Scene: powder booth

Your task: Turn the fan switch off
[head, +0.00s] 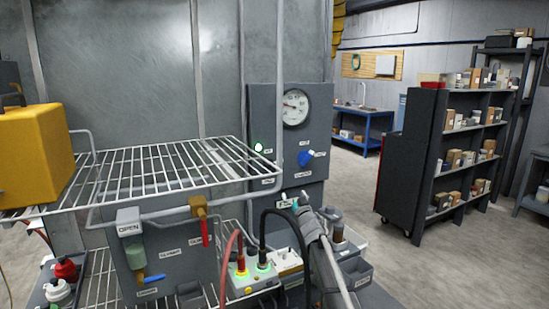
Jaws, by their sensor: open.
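A grey control panel (262,120) stands upright behind the wire rack. A blue rotary switch (306,158) is on its right part, below a round gauge (295,107). This looks like the fan switch, though its small labels are too blurred to read. Its handle looks slanted. A green lamp (258,147) is to its left and looks lit.
A wire rack (165,172) with a yellow box (36,155) fills the left. A shelf unit (411,165) stands right, beyond open floor.

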